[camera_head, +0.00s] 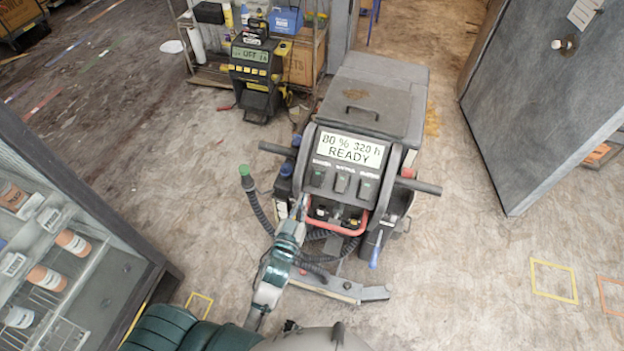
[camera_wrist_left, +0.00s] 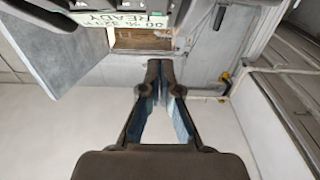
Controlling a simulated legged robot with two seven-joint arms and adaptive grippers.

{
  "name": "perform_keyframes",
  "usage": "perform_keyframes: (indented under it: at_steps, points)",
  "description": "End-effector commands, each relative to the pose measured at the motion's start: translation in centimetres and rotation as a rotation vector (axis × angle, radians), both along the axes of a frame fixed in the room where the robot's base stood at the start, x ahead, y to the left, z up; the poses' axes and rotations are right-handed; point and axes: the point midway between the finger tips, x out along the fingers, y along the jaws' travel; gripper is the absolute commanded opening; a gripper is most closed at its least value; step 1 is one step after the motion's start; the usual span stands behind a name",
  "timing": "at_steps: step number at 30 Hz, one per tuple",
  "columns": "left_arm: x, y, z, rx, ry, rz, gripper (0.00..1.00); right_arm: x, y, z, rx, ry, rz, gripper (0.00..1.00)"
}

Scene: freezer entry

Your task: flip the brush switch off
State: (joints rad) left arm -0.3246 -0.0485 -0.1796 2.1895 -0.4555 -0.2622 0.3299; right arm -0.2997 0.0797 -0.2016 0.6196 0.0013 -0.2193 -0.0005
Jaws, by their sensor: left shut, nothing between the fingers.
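A grey floor scrubber (camera_head: 372,95) stands ahead with its control panel facing me. Its display (camera_head: 350,149) reads 80 %, 320 h and READY; it shows upside down in the left wrist view (camera_wrist_left: 120,20). Under it is a row of three dark switches: left (camera_head: 318,178), middle (camera_head: 341,184) and right (camera_head: 364,189). Their labels are too small to read surely, so I cannot tell which is the brush switch. My left gripper (camera_head: 301,207) is shut and empty, just below and left of the panel, apart from the switches. In the left wrist view its fingertips (camera_wrist_left: 165,72) meet. My right gripper is out of view.
A red handle loop (camera_head: 345,231) and a black hose (camera_head: 262,212) lie near my left gripper. Handlebars (camera_head: 420,187) stick out on both sides. A glass-fronted cabinet (camera_head: 130,262) is at left, a charger (camera_head: 255,75) behind, a grey door (camera_head: 535,110) at right.

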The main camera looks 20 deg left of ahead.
Motion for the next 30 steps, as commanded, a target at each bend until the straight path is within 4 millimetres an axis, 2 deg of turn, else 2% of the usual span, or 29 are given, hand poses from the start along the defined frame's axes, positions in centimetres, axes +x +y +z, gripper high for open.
perform_keyframes:
  at_steps: [3,8,12,19,30]
  points:
    - [2.8,-0.2,0.5,0.002,-0.003,-0.001,0.0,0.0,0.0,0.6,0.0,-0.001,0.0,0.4]
    - [6.1,0.0,0.6,0.0,-0.002,0.0,0.0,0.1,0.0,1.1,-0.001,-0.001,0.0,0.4]
    - [7.8,0.1,-1.1,-0.004,0.003,0.001,0.0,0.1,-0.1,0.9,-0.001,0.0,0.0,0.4]
    - [9.1,0.1,-2.3,-0.004,0.001,0.001,0.0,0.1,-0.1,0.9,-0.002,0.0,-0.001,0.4]
    - [9.3,-0.3,-2.4,-0.002,0.003,0.0,0.0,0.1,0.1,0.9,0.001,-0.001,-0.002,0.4]
